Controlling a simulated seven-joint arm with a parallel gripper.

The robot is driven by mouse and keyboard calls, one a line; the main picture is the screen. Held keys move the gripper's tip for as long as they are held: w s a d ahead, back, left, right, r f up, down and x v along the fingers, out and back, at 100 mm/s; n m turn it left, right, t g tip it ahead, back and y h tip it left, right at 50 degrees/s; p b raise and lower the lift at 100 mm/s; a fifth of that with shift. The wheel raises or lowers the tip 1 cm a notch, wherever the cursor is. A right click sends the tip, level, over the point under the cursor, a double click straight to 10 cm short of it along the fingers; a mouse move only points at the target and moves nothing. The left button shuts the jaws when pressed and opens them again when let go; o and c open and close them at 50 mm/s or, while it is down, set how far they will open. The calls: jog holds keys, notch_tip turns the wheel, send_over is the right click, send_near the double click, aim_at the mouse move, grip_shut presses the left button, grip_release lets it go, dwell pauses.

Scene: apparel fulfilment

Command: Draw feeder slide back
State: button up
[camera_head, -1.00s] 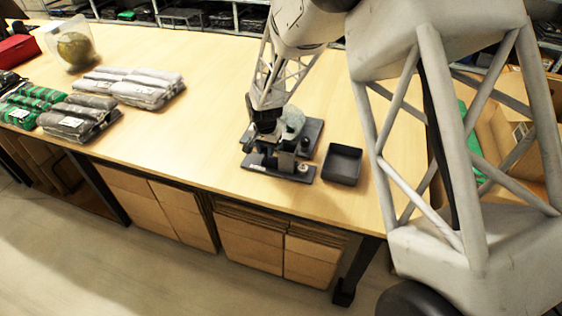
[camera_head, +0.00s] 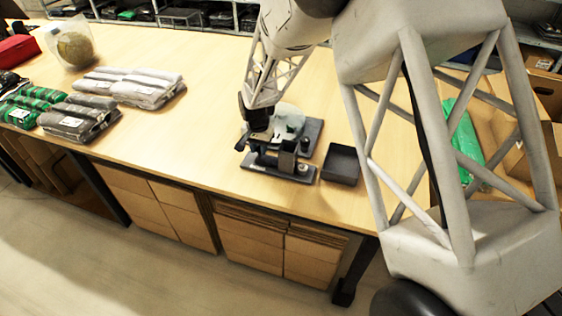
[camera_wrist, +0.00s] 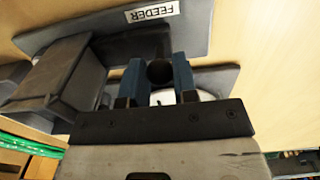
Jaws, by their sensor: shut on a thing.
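The feeder is a dark grey fixture on the table's right part, its base plate (camera_head: 300,176) towards the front edge. In the wrist view its plate carries a white FEEDER label (camera_wrist: 152,11). My gripper (camera_head: 258,140) is at the feeder's left side. In the wrist view my gripper (camera_wrist: 158,75) has its two blue fingers closed on a dark round knob (camera_wrist: 158,73), which I take for the slide's. A dark block (camera_wrist: 60,75) of the feeder stands left of the fingers. A pale rounded piece (camera_head: 289,122) sits behind. The slide's body is mostly hidden.
A black open tray (camera_head: 341,165) stands just right of the feeder. Wrapped garments (camera_head: 132,86) and a clear container (camera_head: 73,46) lie at the table's left. The table between them and the feeder is clear. Cartons stand at the right.

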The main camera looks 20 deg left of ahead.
jog(key=shift+a, duration=1.4)
jog(key=o, duration=0.7)
jog(key=shift+o, duration=0.2)
notch_tip(320, 180, up, 7)
dwell(0.4)
